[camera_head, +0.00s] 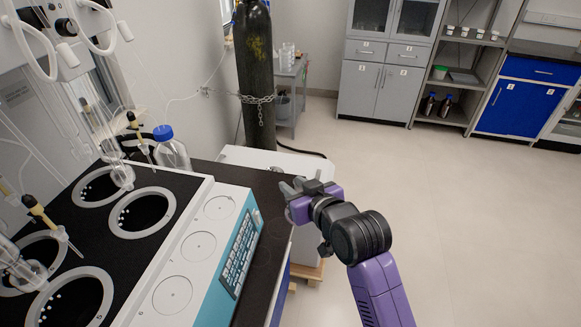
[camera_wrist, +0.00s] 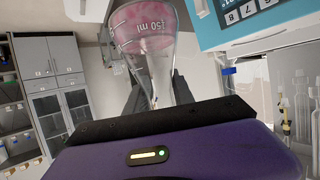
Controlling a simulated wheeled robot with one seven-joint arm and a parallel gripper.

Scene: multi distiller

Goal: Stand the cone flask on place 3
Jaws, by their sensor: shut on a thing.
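My gripper (camera_head: 303,192) is out over the right edge of the dark bench, to the right of the distiller. In the wrist view my gripper (camera_wrist: 150,88) is shut on the cone flask (camera_wrist: 152,50), a clear glass flask with pink contents and a white "150 ml" mark. Its narrow part is between the fingers and its wide part is toward the top of that picture. I cannot make out the flask in the head view. Three ringed places run along the distiller's white front ledge: a far one (camera_head: 220,207), a middle one (camera_head: 198,246) and a near one (camera_head: 172,295). All three look empty.
The distiller (camera_head: 192,210) has a teal keypad front, dark round wells and glassware above them. A blue-capped bottle (camera_head: 171,153) stands behind its far end. A chained dark gas cylinder (camera_head: 255,75) stands beyond the bench. Open floor lies to the right.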

